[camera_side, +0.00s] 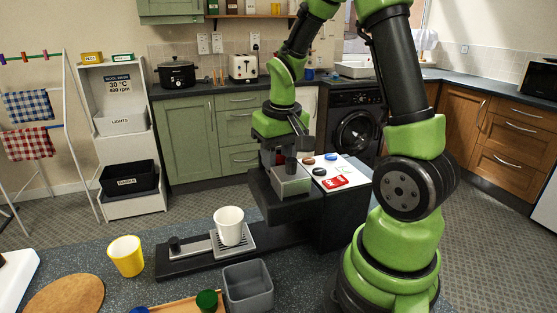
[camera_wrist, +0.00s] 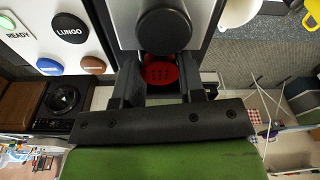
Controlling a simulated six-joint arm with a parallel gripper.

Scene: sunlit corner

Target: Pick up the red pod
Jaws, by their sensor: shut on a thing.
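The red pod (camera_wrist: 162,72) shows in the wrist view between the two dark fingers of my gripper (camera_wrist: 160,82), with a pattern of small dots on its face. My gripper is shut on it. A round black knob or cap (camera_wrist: 163,30) lies just beyond the pod and hides its far edge. In the side view my gripper (camera_side: 281,158) is at the front part of the coffee machine (camera_side: 291,185); the pod cannot be made out clearly there.
The machine's white panel (camera_side: 345,168) has several round buttons and a red label. A white cup (camera_side: 229,226) stands on the drip tray. A yellow cup (camera_side: 126,256), a grey bin (camera_side: 248,288) and a wooden board (camera_side: 66,296) stand on the speckled counter.

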